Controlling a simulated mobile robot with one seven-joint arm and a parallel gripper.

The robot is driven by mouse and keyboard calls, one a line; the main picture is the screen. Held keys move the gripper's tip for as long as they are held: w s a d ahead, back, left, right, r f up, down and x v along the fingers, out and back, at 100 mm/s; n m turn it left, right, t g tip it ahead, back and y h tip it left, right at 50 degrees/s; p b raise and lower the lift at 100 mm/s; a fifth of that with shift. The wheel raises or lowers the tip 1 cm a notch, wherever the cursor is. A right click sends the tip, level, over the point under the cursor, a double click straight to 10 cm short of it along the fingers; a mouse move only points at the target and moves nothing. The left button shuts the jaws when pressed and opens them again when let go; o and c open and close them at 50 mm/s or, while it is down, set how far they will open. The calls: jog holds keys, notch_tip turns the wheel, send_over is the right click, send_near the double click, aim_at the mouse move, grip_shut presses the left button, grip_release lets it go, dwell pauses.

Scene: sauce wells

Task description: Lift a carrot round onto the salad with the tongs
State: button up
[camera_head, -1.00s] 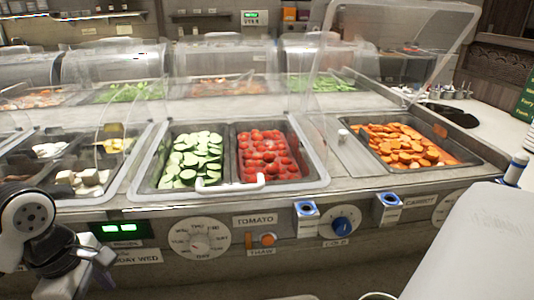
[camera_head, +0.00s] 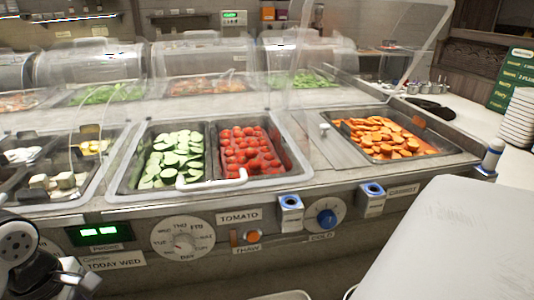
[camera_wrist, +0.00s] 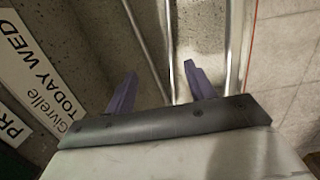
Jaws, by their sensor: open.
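The carrot rounds (camera_head: 395,138) lie heaped in the metal carrot well (camera_head: 452,158) at the right of the counter, below a raised clear lid (camera_head: 372,45). I cannot make out the tongs or the salad in either view. In the wrist view, my gripper (camera_wrist: 160,88) has its two purple fingers spread apart with nothing between them. Behind them are the grey counter front and a metal rail. In the head view only part of my arm shows at the lower left, well away from the carrots; its fingertips are not visible there.
Wells of cucumber (camera_head: 168,158) and tomato (camera_head: 248,150) sit left of the carrots, under a clear lid with a white handle (camera_head: 212,180). Blue-rimmed holders (camera_head: 290,203) and knobs (camera_head: 327,217) protrude from the front. Stacked white plates (camera_head: 517,118) and a black object (camera_head: 430,108) are at right.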

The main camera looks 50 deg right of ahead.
jog(key=shift+s+d+f+b, duration=0.1)
jog(key=shift+f+b, duration=1.25)
jog(key=shift+s+d+f+b, duration=0.1)
jog(key=shift+f+b, duration=1.25)
jog(key=c, duration=0.7)
jog(key=shift+r, duration=0.2)
notch_tip(320, 180, up, 12)
jog(key=p, duration=0.6)
jog(key=shift+f, duration=0.15)
